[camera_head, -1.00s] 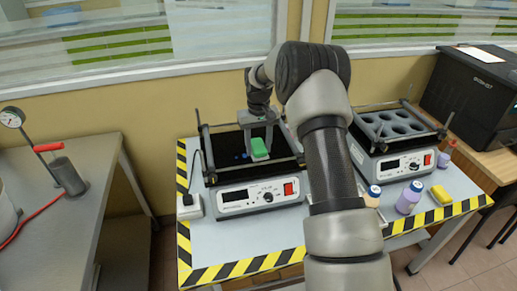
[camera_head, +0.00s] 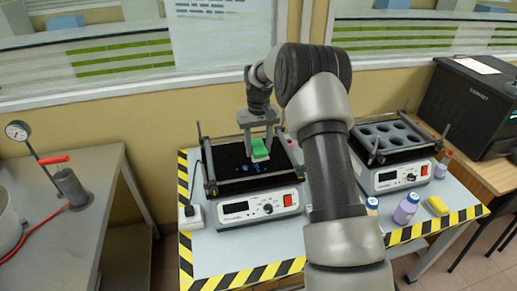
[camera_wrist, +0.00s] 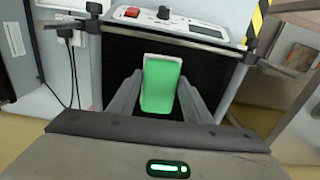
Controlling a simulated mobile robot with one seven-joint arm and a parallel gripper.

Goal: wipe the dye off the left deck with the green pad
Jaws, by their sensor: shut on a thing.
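The left deck (camera_head: 228,184) is the black top of the left shaker, framed by grey bars. My gripper (camera_head: 259,147) is shut on the green pad (camera_head: 261,153), which has a pale underside, over the back right part of the deck. I cannot tell whether the pad touches the deck. In the wrist view the pad (camera_wrist: 161,84) sits between the two fingers, with the black deck (camera_wrist: 120,62) behind it. No dye is visible there.
The right shaker (camera_head: 395,175) has a rack with round holes. A pink-capped item stands behind the deck.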

